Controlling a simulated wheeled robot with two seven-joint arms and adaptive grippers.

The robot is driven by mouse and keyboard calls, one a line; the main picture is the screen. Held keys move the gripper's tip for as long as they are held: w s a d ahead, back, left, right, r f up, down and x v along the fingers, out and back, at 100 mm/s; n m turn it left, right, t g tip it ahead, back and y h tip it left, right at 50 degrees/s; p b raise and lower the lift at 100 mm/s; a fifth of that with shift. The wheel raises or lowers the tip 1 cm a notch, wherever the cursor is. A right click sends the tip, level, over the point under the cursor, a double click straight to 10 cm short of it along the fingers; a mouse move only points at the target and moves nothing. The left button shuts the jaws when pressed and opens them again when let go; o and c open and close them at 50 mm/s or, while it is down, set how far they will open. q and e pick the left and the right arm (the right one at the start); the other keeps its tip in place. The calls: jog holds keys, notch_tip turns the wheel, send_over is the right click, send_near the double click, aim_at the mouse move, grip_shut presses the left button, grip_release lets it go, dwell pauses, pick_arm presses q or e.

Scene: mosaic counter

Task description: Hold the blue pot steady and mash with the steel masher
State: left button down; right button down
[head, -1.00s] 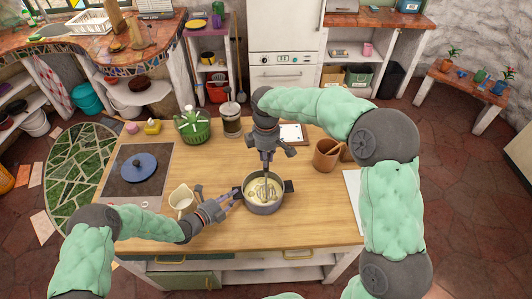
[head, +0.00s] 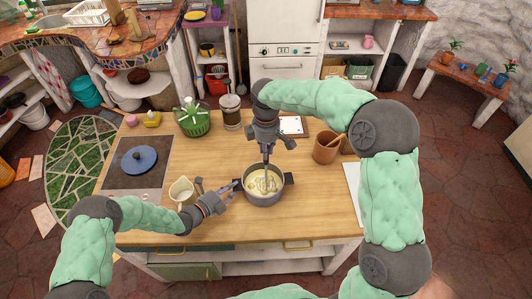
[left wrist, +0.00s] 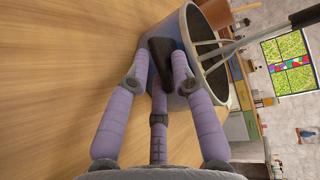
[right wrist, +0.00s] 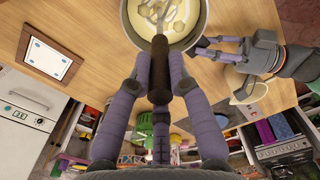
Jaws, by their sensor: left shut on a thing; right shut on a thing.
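The blue-grey pot (head: 264,201) stands on the wooden counter with pale mash (head: 270,178) inside. My left gripper (head: 234,187) is shut on the pot's dark side handle (left wrist: 158,50), at the pot's left in the head view. The steel masher (head: 266,172) stands in the pot, its wires (left wrist: 208,45) showing above the rim in the left wrist view. My right gripper (right wrist: 160,64) is shut on the masher's dark brown handle (right wrist: 158,80), above the pot. The masher's lower end is partly hidden in the mash.
A cream jug (head: 181,192) stands close to my left gripper. A hob with a blue lid (head: 139,159) is at the left. A green basket (head: 193,121), a jar (head: 231,113) and a brown crock (head: 326,149) stand behind. The counter in front of the pot is clear.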

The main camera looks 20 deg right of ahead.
jog(key=shift+r, duration=0.95)
jog(key=shift+w+a, duration=0.6)
jog(key=shift+a, duration=0.3)
jog(key=shift+f, duration=2.35)
notch_tip(320, 180, up, 5)
jog(key=shift+f, duration=0.2)
